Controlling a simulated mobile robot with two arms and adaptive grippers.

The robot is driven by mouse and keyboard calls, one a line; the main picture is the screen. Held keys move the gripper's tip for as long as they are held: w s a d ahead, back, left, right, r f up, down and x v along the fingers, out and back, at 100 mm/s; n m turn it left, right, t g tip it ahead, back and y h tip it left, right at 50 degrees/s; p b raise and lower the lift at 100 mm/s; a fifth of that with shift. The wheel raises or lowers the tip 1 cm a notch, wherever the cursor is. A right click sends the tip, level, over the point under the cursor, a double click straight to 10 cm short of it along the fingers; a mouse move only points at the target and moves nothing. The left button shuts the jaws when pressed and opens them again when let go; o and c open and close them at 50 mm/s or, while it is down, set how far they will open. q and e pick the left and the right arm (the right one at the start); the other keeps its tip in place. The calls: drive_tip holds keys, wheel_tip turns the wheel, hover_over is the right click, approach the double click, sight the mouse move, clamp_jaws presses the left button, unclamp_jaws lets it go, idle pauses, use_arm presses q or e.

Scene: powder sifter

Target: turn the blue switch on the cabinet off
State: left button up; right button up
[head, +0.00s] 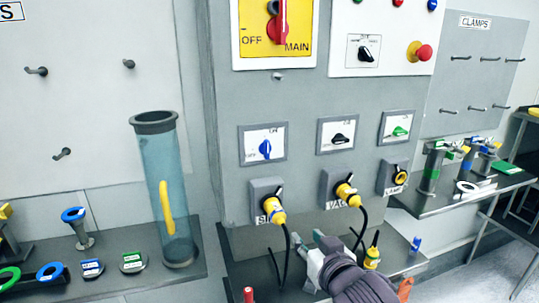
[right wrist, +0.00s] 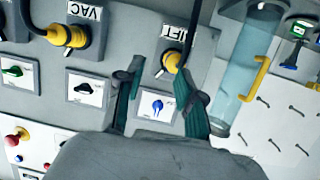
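The blue switch (head: 265,149) sits on a white plate in a grey frame on the cabinet front. Its knob stands about upright, under a small label too blurred to read surely. In the right wrist view, which is upside down, the blue switch (right wrist: 157,107) shows between my two fingers. My right gripper (head: 312,242) is low in front of the cabinet, below and right of the switch. In the right wrist view my right gripper (right wrist: 158,88) is open, its fingers apart with nothing between them, clear of the switch. My left gripper is not in view.
Yellow plugs with black cables (head: 275,212) stick out below the switches. A black switch (head: 338,138) and a green switch (head: 400,131) are to the right. A red main switch (head: 278,22) is above. A tall clear tube (head: 155,140) stands on the left shelf.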

sight(268, 152)
drive_tip(key=w+a+r+n+t+y, duration=0.1)
drive_tip(key=w+a+r+t+y, duration=0.2)
drive_tip(key=r, duration=0.9)
drive_tip(key=shift+h, duration=0.5)
drive_tip(key=p+x, duration=0.1)
drive_tip(key=x, duration=0.3)
drive_tip(key=p+x, duration=0.1)
drive_tip(key=x, duration=0.4)
drive_tip(key=p+x, duration=0.1)
drive_tip(key=x, duration=0.4)
drive_tip(key=shift+a+f+p, duration=0.1)
drive_tip(key=shift+a+p, duration=0.2)
drive_tip(key=shift+a, duration=0.05)
drive_tip(key=shift+c, duration=0.3)
clamp_jaws()
